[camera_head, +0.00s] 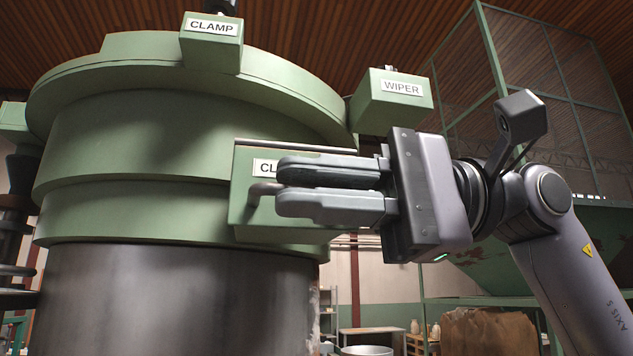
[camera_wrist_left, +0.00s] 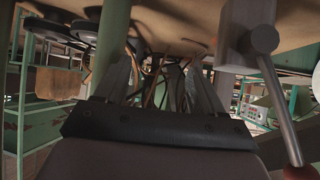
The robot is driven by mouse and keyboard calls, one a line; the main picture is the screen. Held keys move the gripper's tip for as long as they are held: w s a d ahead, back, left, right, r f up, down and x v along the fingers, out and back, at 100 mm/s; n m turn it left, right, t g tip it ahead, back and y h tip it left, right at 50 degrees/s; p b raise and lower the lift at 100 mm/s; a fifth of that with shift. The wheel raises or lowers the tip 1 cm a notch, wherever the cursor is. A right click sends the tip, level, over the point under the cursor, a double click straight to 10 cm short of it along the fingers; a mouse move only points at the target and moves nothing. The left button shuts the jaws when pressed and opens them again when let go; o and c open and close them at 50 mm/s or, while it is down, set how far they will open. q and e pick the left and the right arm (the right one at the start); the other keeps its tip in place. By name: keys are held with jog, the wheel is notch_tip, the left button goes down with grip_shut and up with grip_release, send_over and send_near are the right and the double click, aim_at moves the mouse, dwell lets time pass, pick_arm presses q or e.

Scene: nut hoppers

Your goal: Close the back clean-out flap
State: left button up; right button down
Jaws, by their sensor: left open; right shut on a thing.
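A green panel (camera_head: 245,213) sits on the side of the large green drum (camera_head: 130,205). Its label starts with "CL"; the rest is hidden behind my right gripper, so I cannot confirm that it is the clean-out flap. My right gripper (camera_head: 280,187) is in front of the panel, its fingers pointing left. It is shut on a small grey handle (camera_head: 262,190), whose end shows at the fingertips. I cannot tell whether the panel lies flush with the drum. My left gripper (camera_wrist_left: 160,75) shows only in the left wrist view, open, with nothing visibly held.
Boxes labelled CLAMP (camera_head: 212,45) and WIPER (camera_head: 391,97) stick out from the drum's upper rim. A green frame (camera_head: 490,50) with mesh stands at the right. In the left wrist view, a lever (camera_wrist_left: 275,90) is close on the right and cables hang behind the fingers.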

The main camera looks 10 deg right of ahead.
jog(key=shift+a+f, duration=0.15)
jog(key=shift+f, duration=0.25)
jog(key=c, duration=1.3)
grip_release()
jog(key=shift+o, duration=0.5)
jog(key=shift+r, duration=0.15)
jog(key=shift+d, duration=0.2)
jog(key=d+b, duration=0.1)
jog(key=d, duration=0.6)
